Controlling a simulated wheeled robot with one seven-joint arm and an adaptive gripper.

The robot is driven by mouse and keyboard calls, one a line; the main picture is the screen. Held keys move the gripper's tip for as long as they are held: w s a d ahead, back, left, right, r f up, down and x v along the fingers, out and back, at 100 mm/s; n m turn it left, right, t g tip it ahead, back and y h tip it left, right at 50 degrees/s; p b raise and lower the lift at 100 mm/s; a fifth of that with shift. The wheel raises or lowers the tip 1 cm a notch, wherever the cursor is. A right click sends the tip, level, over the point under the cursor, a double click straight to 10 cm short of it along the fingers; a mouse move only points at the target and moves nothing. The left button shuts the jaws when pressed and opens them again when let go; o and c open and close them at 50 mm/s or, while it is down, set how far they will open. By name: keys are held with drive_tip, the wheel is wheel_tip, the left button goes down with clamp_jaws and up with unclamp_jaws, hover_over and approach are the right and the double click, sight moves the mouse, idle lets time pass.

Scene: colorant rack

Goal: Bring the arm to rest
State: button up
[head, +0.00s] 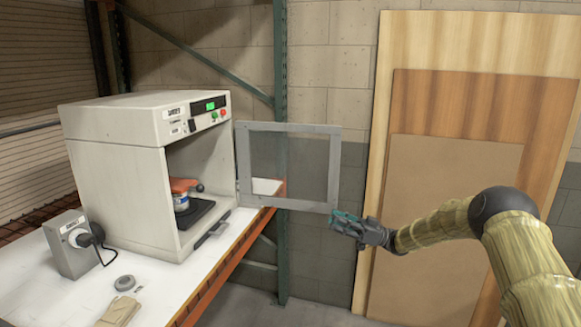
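My arm (437,228) reaches in from the right side of the head view, in a yellowish ribbed sleeve with a dark round joint. My gripper (341,222) is at its end, dark with teal at the fingers. It is in the air to the right of the bench, just below the lower right corner of the open door. It is too small to tell whether the fingers are open or shut. I see nothing clearly held in it. I cannot tell whether it touches the door frame.
A white cabinet (112,150) stands on the bench (60,290), its framed door (290,128) swung open to the right. Inside is a small can (181,203) with something orange on top. A grey socket box (70,250) stands left. Wooden boards (440,190) lean on the wall behind my arm.

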drive_tip(key=s+a+f+m+t+h, duration=0.25)
drive_tip(key=f+m+t, duration=0.25)
drive_tip(key=f, duration=0.3)
drive_tip(key=s+a+f+m+t+h, duration=0.1)
drive_tip(key=a+f+m+t+h, duration=0.3)
drive_tip(key=f, duration=0.5)
drive_tip(key=s+d+f+m+h, duration=0.1)
drive_tip(key=s+f+m+h, duration=0.55)
drive_tip(key=s+f, duration=1)
drive_tip(key=s+d+f+g+h, duration=0.3)
drive_tip(key=s+f, duration=0.2)
drive_tip(key=s, duration=0.5)
drive_tip(key=s+d+f+g+h, duration=0.25)
drive_tip(key=s+f, duration=0.25)
drive_tip(key=s, duration=0.5)
drive_tip(key=s+d+r+g+h, duration=0.1)
drive_tip(key=s+d+g, duration=0.1)
drive_tip(key=s, duration=1)
drive_tip(key=s+d+r+g+h, duration=0.1)
drive_tip(key=s+d, duration=0.4)
drive_tip(key=s, duration=0.6)
drive_tip(key=shift+s+r+m+g+h, duration=0.35)
drive_tip(key=shift+g+h, duration=0.4)
drive_tip(key=shift+g, duration=0.5)
